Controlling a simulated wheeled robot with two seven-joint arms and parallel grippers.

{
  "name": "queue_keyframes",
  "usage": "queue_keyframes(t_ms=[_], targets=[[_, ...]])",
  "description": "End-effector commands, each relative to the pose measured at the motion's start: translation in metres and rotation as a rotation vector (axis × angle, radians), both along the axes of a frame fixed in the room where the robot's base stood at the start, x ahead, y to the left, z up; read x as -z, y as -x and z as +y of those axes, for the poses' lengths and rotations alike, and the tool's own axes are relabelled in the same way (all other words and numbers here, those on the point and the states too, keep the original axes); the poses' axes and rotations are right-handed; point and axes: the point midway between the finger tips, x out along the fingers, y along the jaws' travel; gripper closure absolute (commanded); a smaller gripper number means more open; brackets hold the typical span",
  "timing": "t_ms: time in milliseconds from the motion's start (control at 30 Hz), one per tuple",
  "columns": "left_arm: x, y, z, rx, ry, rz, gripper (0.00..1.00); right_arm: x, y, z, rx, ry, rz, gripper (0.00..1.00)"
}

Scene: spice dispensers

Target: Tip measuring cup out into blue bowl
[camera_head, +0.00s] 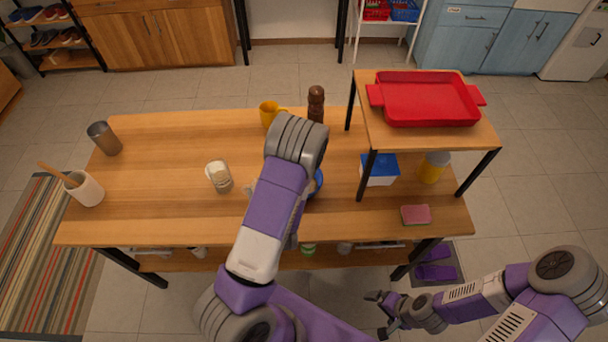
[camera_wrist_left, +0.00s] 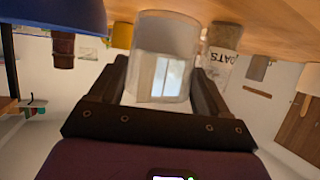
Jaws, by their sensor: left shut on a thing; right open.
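The clear measuring cup (camera_wrist_left: 163,60) is between the fingers of my left gripper (camera_wrist_left: 162,88), which is shut on it. The left wrist view is turned over, with the table at its top. The cup's wide round end faces the table side of that view; I cannot tell whether anything is in it. The blue bowl (camera_wrist_left: 50,14) shows at the upper left there, apart from the cup in the picture. My right gripper (camera_head: 377,314) is open and empty, off the table's front edge.
An oats jar (camera_head: 218,176), yellow mug (camera_head: 269,113) and brown mill (camera_head: 316,103) stand around the bowl on the wooden table (camera_head: 150,215). A raised shelf with a red tray (camera_head: 425,100) is on the right. A pink sponge (camera_head: 415,214) lies at front right. The left table middle is clear.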

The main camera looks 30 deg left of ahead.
Motion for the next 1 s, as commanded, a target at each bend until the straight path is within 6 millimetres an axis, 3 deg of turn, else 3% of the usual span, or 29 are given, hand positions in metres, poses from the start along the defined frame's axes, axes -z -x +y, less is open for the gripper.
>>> queue_keyframes(t_ms=[400,567,700,1000], targets=[[-0.002,-0.009,-0.006,0.008,-0.057,0.075,0.60,0.024,0.000,0.000,0.000,0.000,-0.001,0.00],[-0.011,-0.015,-0.010,0.008,-0.104,0.149,0.60,0.011,0.000,0.000,0.000,0.000,-0.001,0.00],[-0.008,-0.020,-0.010,0.000,-0.128,0.158,0.60,0.043,0.000,0.000,0.000,0.000,-0.001,0.00],[-0.014,-0.022,-0.013,0.003,-0.146,0.205,0.60,0.086,0.000,0.000,0.000,0.000,-0.001,0.00]])
